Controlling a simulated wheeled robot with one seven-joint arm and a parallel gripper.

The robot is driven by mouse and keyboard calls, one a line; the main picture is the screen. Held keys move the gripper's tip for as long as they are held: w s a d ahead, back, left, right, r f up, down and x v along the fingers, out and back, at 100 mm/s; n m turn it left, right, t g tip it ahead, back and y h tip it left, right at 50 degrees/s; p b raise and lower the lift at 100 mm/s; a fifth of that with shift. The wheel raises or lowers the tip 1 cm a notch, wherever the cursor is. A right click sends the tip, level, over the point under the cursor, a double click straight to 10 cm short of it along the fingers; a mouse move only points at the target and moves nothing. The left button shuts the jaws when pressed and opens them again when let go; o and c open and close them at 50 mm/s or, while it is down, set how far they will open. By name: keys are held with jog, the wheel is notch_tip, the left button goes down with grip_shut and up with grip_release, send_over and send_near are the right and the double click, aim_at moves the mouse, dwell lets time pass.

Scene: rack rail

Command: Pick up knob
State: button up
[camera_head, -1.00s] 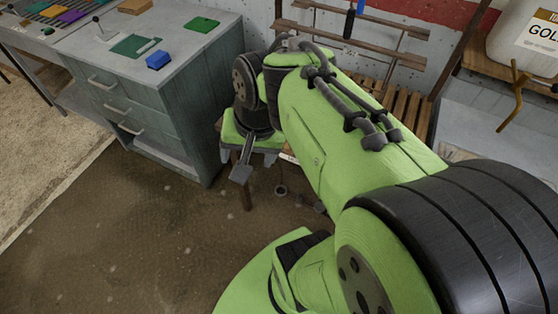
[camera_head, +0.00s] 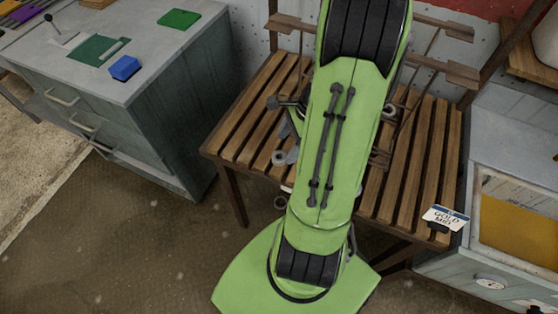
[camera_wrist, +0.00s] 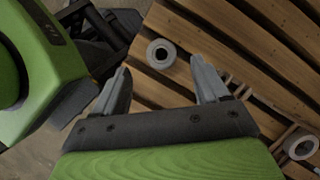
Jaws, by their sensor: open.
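A round grey piece with a dark centre, which looks like the knob (camera_wrist: 161,53), rests on the wooden slats in the wrist view. My gripper (camera_wrist: 160,70) is open and empty, with its two grey fingers apart. In that picture the round piece lies just beyond the fingertips, roughly midway between them. I cannot tell the height gap.
Another grey ring-shaped piece (camera_wrist: 300,146) lies at the right of the wrist view. A grey-green cabinet (camera_head: 150,125) with a blue block (camera_head: 125,68) and a green block (camera_head: 179,18) stands left of the bench. A white labelled card (camera_head: 445,218) is at the bench's right.

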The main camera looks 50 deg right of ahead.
aim_at(281, 153)
jog(key=b+x, duration=0.2)
jog(key=x, duration=0.3)
jog(key=shift+w, duration=0.15)
jog(key=shift+c, duration=0.2)
jog(key=shift+r, duration=0.1)
jog(key=c, duration=1.1)
